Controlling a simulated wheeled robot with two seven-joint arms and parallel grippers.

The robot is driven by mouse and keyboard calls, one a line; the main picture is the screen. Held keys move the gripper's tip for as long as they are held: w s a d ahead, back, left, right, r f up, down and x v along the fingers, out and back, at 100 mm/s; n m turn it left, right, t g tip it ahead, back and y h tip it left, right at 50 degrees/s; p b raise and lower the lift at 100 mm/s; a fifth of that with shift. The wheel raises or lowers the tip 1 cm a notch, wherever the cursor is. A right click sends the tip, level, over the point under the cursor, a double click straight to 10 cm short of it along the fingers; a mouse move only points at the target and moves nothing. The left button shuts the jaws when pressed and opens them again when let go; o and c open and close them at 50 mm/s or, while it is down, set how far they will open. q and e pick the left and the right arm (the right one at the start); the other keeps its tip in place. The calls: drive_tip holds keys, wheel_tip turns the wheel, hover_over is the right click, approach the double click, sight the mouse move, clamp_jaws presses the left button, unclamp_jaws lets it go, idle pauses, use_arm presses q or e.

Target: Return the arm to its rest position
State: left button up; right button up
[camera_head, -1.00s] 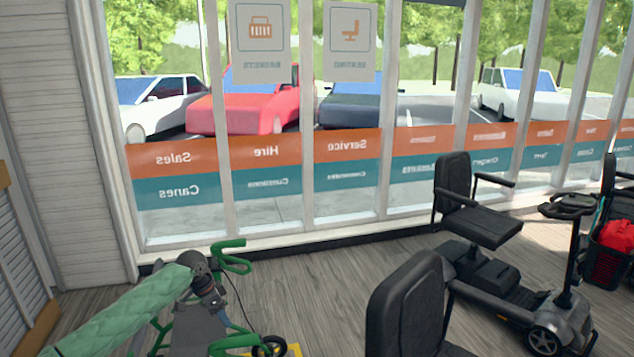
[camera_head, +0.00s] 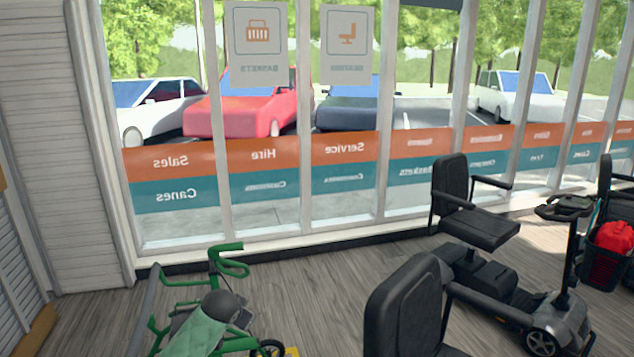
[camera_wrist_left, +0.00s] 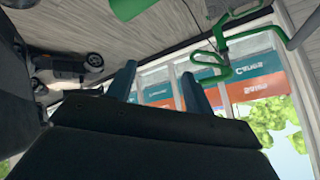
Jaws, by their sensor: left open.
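My left arm (camera_head: 200,328), in a green quilted sleeve, shows at the bottom of the head view, with its dark rounded joint in front of a green-framed walker (camera_head: 229,262). My left gripper (camera_wrist_left: 160,78) shows in the left wrist view with its two fingers apart and nothing between them. Green tubing of the walker (camera_wrist_left: 215,75) appears beyond the fingers on the right of that view; I cannot tell how far it is from the gripper. My right arm and gripper are not in view.
A black scooter seat (camera_head: 404,305) stands in front at bottom centre. A grey scooter (camera_head: 485,285) is behind it to the right. Another scooter carries a basket with a red item (camera_head: 612,240). The window wall runs along the back. Bare wooden floor (camera_head: 310,270) lies between.

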use_arm(q)
drive_tip(key=s+d+f+n+g, duration=0.1)
drive_tip(key=s+d+f+g, duration=0.1)
drive_tip(key=s+f, duration=0.9)
drive_tip(key=s+d+f+n+g, duration=0.1)
drive_tip(key=s+d+f+g, duration=0.1)
drive_tip(key=s+f, duration=1)
drive_tip(key=s+d+f+n+g, duration=0.1)
drive_tip(key=s+f, duration=1.1)
drive_tip(key=s, duration=1.5)
drive_tip(key=shift+s+d+n+g, duration=0.25)
drive_tip(key=shift+d+n+g, duration=0.25)
drive_tip(key=shift+g, duration=0.6)
drive_tip(key=shift+a+f, duration=0.1)
